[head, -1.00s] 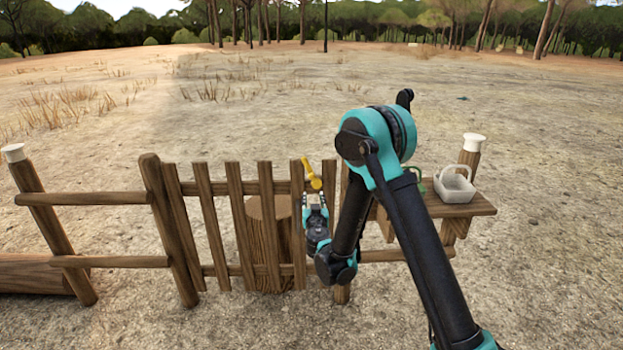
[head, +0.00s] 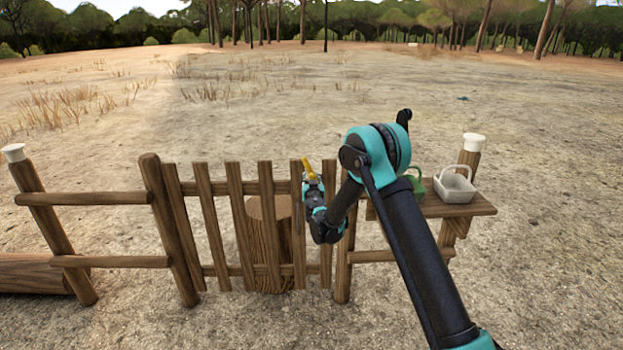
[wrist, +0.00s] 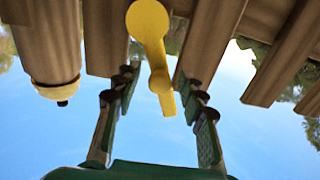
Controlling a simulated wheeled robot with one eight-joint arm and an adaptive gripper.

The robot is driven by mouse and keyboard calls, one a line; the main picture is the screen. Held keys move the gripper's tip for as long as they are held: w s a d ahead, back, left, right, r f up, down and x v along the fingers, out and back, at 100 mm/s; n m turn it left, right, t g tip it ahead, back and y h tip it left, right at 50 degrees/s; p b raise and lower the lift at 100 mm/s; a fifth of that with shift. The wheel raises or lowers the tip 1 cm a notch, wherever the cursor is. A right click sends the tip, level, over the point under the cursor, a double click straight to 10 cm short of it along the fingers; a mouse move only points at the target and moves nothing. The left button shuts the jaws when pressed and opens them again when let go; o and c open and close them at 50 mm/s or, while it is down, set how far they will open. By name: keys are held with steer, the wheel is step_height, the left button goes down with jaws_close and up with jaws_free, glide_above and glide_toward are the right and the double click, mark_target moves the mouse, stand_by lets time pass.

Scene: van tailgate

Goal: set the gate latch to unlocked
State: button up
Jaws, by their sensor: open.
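The gate latch is a yellow lever (head: 309,168) at the top of the wooden gate (head: 236,220), near the gate's right side. In the head view its upper end tilts to the upper left. My gripper (head: 312,182) is at the latch, and it hides the latch's lower part in that view. In the wrist view the yellow latch (wrist: 149,32) shows a round hub and a narrower arm reaching between my open fingers (wrist: 160,100). A gap shows on both sides of the arm, and the fingers do not appear to touch it.
A wooden shelf (head: 470,209) right of the gate holds a pale basket (head: 455,190) and a green object (head: 416,184), partly hidden by my arm. A tree stump (head: 268,240) stands behind the gate. Rail fence (head: 100,198) runs left. Open ground lies beyond.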

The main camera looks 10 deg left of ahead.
steer(key=shift+w, duration=0.3)
steer(key=shift+c, duration=0.5)
steer(key=shift+a, duration=0.1)
jaws_close()
steer(key=shift+r+m, duration=0.1)
steer(key=shift+m, duration=0.4)
